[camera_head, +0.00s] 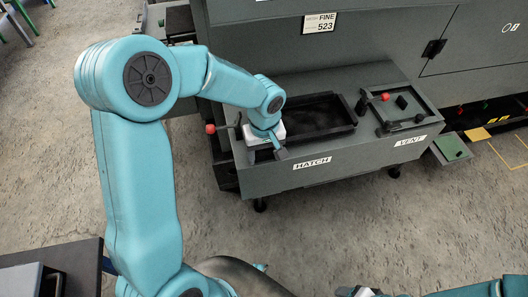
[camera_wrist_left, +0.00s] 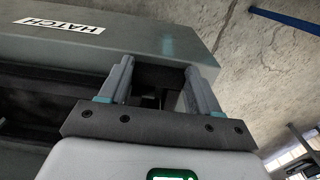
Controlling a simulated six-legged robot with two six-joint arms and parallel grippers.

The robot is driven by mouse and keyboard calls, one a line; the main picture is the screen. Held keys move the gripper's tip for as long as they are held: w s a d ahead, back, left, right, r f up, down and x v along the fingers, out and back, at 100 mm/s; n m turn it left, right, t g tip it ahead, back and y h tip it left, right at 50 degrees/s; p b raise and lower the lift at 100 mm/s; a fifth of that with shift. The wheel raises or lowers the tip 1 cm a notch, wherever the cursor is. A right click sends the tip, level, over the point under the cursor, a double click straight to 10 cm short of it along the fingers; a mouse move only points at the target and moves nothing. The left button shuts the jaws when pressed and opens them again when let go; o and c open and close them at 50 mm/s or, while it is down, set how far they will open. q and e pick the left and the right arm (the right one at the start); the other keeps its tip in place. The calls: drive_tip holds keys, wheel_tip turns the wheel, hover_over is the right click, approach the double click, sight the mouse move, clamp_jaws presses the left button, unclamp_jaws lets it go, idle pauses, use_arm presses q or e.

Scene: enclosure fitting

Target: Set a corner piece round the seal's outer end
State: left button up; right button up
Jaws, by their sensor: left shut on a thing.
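My left gripper (camera_head: 277,148) reaches down at the front left corner of the hatch opening in the grey cabinet. It also shows in the left wrist view (camera_wrist_left: 162,82), with a dark piece (camera_wrist_left: 160,76) between its two fingers. The gripper is shut on this piece, which looks like the corner piece; its shape is mostly hidden. A black strip (camera_head: 352,111) edges the hatch opening and looks like the seal. Its front left end is hidden behind my gripper. My right gripper (camera_head: 360,292) only partly shows at the bottom edge, far from the cabinet.
The HATCH label (camera_head: 312,163) is on the cabinet front. A red knob (camera_head: 211,129) stands left of my gripper. The vent frame (camera_head: 402,108) with another red knob (camera_head: 385,97) lies to the right. The floor in front of the cabinet is clear.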

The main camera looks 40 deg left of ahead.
sight(265, 156)
use_arm(q)
drive_tip(key=o, duration=1.1)
drive_tip(key=shift+s, duration=0.1)
drive_tip(key=shift+r+p, duration=0.15)
drive_tip(key=shift+p, duration=0.15)
drive_tip(key=shift+r, duration=0.4)
wheel_tip(265, 156, up, 11)
drive_tip(key=s+d+f+m+h, duration=0.15)
drive_tip(key=d+f, duration=0.25)
drive_tip(key=f, duration=0.5)
drive_tip(key=s+d+f+m+h, duration=0.1)
drive_tip(key=d+f+m, duration=0.3)
drive_tip(key=f, duration=0.5)
drive_tip(key=s+d+f, duration=0.2)
drive_tip(key=s+f, duration=0.2)
drive_tip(key=s+d+f+m+h, duration=0.1)
drive_tip(key=s+d+f, duration=0.1)
drive_tip(key=s+f, duration=0.2)
drive_tip(key=s+d+f+m+p, duration=0.1)
drive_tip(key=s+d+f, duration=0.1)
drive_tip(key=s+f, duration=0.2)
drive_tip(key=shift+d+f+m+h, duration=0.25)
drive_tip(key=shift+d+f, duration=0.05)
drive_tip(key=shift+d, duration=0.1)
